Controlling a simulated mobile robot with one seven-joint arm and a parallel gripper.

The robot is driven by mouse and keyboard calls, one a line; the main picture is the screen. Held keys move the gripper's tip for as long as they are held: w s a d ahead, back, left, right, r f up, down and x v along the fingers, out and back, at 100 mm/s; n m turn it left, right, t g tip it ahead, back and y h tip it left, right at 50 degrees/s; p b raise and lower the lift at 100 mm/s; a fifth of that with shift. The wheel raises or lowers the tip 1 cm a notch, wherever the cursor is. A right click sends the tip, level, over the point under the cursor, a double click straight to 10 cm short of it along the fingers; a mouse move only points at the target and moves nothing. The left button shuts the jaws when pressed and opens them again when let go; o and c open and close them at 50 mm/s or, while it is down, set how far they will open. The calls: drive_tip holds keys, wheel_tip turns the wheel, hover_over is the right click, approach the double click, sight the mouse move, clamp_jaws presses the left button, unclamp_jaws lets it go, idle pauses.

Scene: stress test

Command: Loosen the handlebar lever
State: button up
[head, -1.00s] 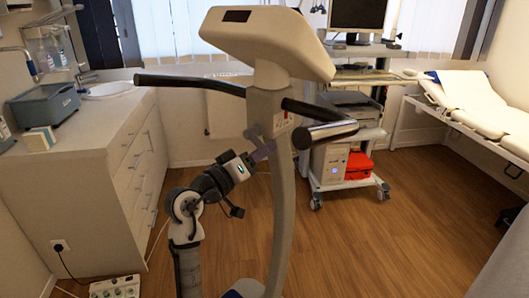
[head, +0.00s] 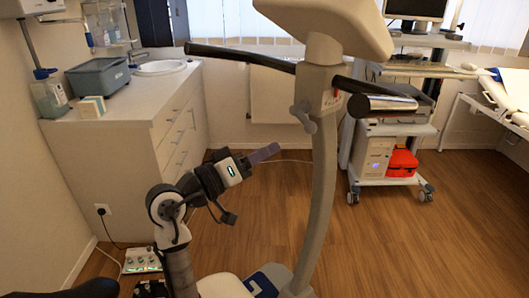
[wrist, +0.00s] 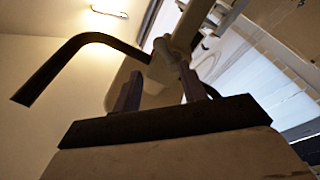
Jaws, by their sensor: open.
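The handlebar lever (head: 303,118) is a small grey lever on the pale upright column (head: 324,150) of the exercise bike, just below the dark handlebar (head: 235,55). In the wrist view the lever (wrist: 170,52) shows beyond the fingers, near the gap between them. My gripper (head: 265,153) is to the left of the column and lower than the lever in the head view, apart from it. Its two fingers stand apart and empty in the wrist view (wrist: 160,90).
A white cabinet (head: 140,125) with drawers stands at the left, with a grey-blue bin (head: 98,78) on top. A wheeled cart (head: 385,130) stands at the right behind the bike. A small box with cables (head: 142,260) lies on the floor. Wood floor (head: 420,230) is clear at the right.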

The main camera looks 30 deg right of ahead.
drive_tip(key=shift+w+f+n, duration=0.15)
drive_tip(key=shift+w+n, duration=0.05)
drive_tip(key=shift+n, duration=0.3)
drive_tip(key=c, duration=0.5)
drive_tip(key=n, duration=0.1)
drive_tip(key=w+n+b, duration=0.1)
drive_tip(key=n, duration=0.1)
drive_tip(key=shift+w+d+f+b, duration=0.15)
drive_tip(key=shift+d+f+b, duration=0.2)
clamp_jaws()
drive_tip(key=w+d+f+n+b, duration=0.15)
drive_tip(key=w+n+b, duration=0.25)
drive_tip(key=n, duration=0.9)
drive_tip(key=s+d+r+p, duration=0.1)
drive_tip(key=d+r+p, duration=0.1)
drive_tip(key=d, duration=0.7)
drive_tip(key=shift+d+r+n+y+p, duration=0.15)
drive_tip(key=shift+r+n+y+p, duration=0.15)
drive_tip(key=shift+r+y, duration=0.15)
